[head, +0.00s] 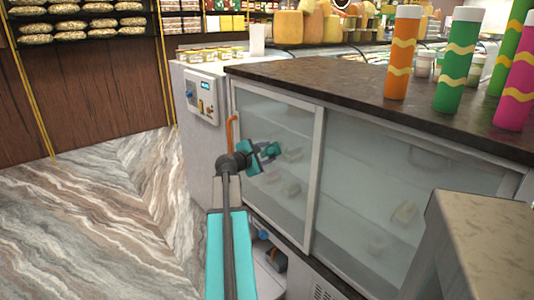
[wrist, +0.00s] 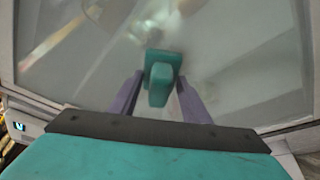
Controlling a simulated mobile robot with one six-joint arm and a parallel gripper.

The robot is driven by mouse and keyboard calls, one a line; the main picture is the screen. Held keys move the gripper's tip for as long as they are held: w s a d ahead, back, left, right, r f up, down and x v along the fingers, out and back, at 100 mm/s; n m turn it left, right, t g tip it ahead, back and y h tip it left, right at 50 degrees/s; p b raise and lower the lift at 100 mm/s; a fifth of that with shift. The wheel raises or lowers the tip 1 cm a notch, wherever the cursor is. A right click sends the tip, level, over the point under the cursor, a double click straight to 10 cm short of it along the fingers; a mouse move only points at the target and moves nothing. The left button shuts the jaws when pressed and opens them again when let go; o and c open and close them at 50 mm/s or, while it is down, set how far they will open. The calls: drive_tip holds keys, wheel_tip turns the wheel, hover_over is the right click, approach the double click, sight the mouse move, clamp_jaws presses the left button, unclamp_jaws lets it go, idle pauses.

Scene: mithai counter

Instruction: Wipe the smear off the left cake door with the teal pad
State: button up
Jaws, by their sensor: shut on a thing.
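The left cake door (head: 285,121) is a framed glass door on the front of the counter case, and it also fills most of the wrist view (wrist: 245,65). My gripper (head: 264,155) is in front of this door. In the wrist view my gripper (wrist: 160,95) is shut on the grip of the teal pad (wrist: 162,57). The pad's flat face points at the glass, very close to it; I cannot tell if it touches. Pale blurred patches show through or on the glass in the wrist view, and I cannot tell smear from contents or reflection.
An orange handle (head: 231,130) stands at the door's left edge. The right cake door (head: 375,165) is beside it. Tall orange (head: 402,55), green (head: 458,62) and pink tubes stand on the dark countertop (head: 330,82). A grey block (head: 490,235) is at lower right. Marble floor at left is clear.

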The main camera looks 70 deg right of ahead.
drive_tip(key=shift+s+d+f+b, duration=0.1)
drive_tip(key=shift+f+b, duration=0.7)
drive_tip(key=shift+f, duration=0.7)
drive_tip(key=shift+f+b, duration=0.9)
drive_tip(key=shift+f, duration=0.7)
drive_tip(key=shift+f, duration=0.1)
drive_tip(key=shift+f+b, duration=0.9)
drive_tip(key=shift+f, duration=0.5)
